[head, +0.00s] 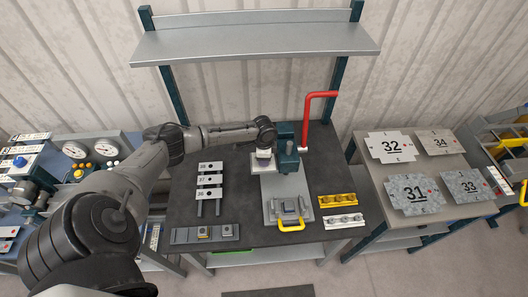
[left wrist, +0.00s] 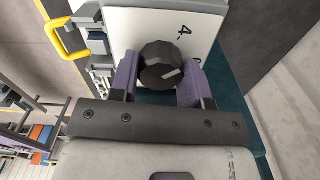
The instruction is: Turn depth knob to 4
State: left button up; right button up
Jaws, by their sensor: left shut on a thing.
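The depth knob (left wrist: 157,62) is black and round, with a short white mark. It sits on a white plate (left wrist: 125,35) that carries a printed 4 (left wrist: 182,30). In the left wrist view the mark is toward the lower right of the knob, and the 4 is above it, so the mark does not line up with the 4. My left gripper (left wrist: 160,75) has a purple finger on each side of the knob and is shut on it. In the head view the left gripper (head: 263,158) is at the bender (head: 287,150) and hides the knob. My right gripper is not in view.
A red lever (head: 307,115) rises right of the bender. A yellow handle (head: 291,225) is at the bender's front. Labelled blocks (head: 209,181) stand left on the dark table. Numbered plates (head: 390,146) lie on the right table. A shelf (head: 255,42) hangs above.

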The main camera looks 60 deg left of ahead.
pick_arm(q)
jog(key=n+p, duration=0.2)
jog(key=n, duration=0.1)
jog(key=shift+r, duration=0.2)
jog(key=shift+n+p, duration=0.6)
jog(key=shift+p, duration=0.05)
jog(key=shift+f, duration=0.1)
jog(key=o, duration=0.9)
jog(key=shift+o, duration=0.2)
